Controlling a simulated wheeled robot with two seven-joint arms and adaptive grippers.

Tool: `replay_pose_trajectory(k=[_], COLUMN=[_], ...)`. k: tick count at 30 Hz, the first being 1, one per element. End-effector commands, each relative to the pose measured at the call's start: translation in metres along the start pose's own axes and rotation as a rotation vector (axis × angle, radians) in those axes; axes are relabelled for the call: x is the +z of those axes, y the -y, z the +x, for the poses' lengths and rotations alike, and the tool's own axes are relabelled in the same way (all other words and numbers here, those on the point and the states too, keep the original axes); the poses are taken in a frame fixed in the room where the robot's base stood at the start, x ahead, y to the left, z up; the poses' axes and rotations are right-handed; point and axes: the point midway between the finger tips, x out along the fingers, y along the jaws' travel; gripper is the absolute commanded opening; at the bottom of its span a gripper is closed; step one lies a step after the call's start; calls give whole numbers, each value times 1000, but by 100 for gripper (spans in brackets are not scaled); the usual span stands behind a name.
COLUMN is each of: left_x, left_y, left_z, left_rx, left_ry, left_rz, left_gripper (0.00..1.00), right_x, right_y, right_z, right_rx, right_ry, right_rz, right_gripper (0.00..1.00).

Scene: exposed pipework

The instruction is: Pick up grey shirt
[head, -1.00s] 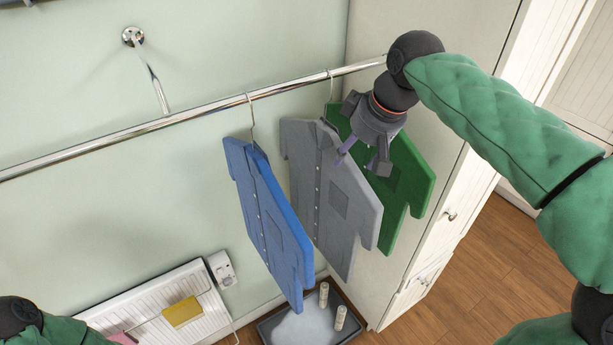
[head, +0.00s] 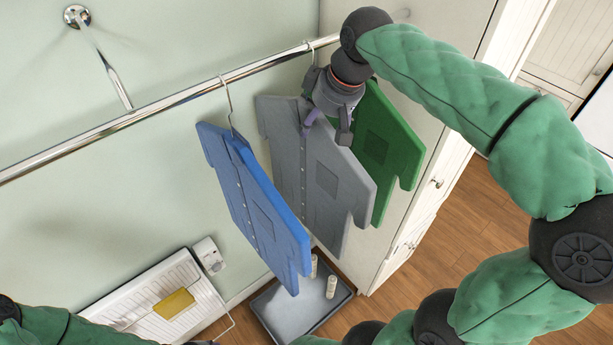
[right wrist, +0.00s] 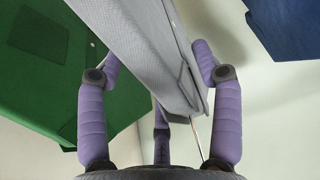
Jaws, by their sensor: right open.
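The grey shirt (head: 300,165) hangs from the rail between a blue shirt (head: 255,205) and a green shirt (head: 400,145). My right gripper (head: 327,130) is at the top of the grey shirt in the head view, partly covering its shoulder and collar. In the right wrist view the grey shirt (right wrist: 150,50) runs between the spread purple fingers of the right gripper (right wrist: 157,62). The fingers are open, one on each side of it. Whether any finger touches the cloth is unclear. My left gripper is not visible.
The chrome rail (head: 160,108) is fixed to the wall by a bracket (head: 77,17). A white cabinet (head: 440,160) stands on the right. Below are a grey tray (head: 295,305) and a white radiator (head: 165,310) with a yellow cloth (head: 174,304).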

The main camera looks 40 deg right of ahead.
Motion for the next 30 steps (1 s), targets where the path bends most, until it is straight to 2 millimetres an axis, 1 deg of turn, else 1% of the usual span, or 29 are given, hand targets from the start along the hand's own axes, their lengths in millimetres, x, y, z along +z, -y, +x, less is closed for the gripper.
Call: replay_pose_trajectory(k=[1,6,9,12,18,20,21,23,24,25,30], left_x=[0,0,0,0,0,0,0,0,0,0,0], left_y=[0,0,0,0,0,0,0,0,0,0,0], left_z=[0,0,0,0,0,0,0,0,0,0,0], left_rx=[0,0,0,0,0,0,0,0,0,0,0], left_ry=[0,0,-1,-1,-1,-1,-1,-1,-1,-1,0], left_rz=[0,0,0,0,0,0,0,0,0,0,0], left_gripper=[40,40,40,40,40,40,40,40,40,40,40], right_x=[0,0,0,-1,-1,-1,-1,-1,-1,-1,-1], right_y=[0,0,0,0,0,0,0,0,0,0,0], right_z=[7,32,41,44,44,44,44,44,44,44,43], right_rx=[-1,-1,0,0,0,0,0,0,0,0,0], right_ry=[4,4,3,1,1,1,1,1,1,1,-1], right_rz=[0,0,0,0,0,0,0,0,0,0,1], right_gripper=[66,66,66,66,66,49,38,21,10,1,0])
